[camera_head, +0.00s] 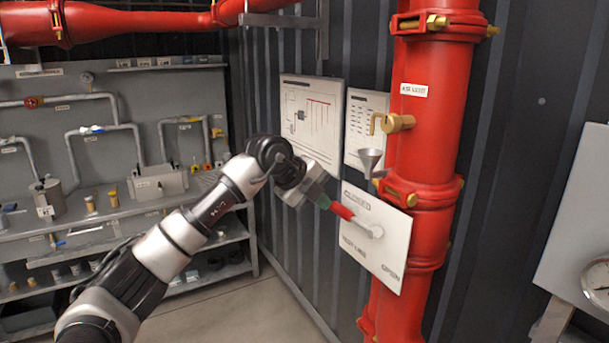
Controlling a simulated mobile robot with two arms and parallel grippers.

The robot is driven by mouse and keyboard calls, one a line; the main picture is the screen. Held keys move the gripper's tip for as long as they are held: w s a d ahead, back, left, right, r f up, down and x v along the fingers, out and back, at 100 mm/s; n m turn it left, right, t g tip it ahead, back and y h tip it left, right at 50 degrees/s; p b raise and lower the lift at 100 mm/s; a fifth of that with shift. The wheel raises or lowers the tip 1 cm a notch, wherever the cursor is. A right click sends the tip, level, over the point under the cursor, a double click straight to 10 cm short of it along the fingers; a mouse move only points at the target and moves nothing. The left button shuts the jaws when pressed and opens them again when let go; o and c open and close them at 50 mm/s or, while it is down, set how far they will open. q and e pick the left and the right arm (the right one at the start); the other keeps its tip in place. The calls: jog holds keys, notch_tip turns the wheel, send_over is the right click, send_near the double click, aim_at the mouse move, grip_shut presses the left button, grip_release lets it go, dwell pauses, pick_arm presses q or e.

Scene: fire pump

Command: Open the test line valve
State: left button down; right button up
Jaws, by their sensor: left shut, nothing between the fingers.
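The test line valve is a lever with a red grip (342,210) and a pale metal shank (365,226), mounted on a white plate (388,262) on the red vertical pipe. The lever points to the left and slightly up from its pivot. The plate has a label at its top left that seems to read closed, one at the lower right that seems to read open, and test line at the lower left. My left gripper (323,201) is at the outer end of the red grip, shut with nothing held. Whether it touches the grip I cannot tell. My right gripper is not in view.
A brass tap (397,122) and a metal funnel (371,160) sit on the red pipe (430,150) above the plate. Posters (312,120) hang on the dark corrugated wall behind. A workbench shelf (100,215) stands at left. A gauge (597,283) is at the right edge.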

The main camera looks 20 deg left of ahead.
aim_at(351, 217)
pick_arm(q)
jog(key=shift+w+d+f+p, duration=0.45)
jog(key=shift+w+d, duration=0.15)
jog(key=shift+w, duration=0.15)
jog(key=shift+w+d+f, duration=0.15)
jog(key=shift+w+f, duration=0.05)
jog(key=shift+f, duration=0.1)
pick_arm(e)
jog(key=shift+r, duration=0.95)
pick_arm(q)
jog(key=shift+s+f, duration=0.1)
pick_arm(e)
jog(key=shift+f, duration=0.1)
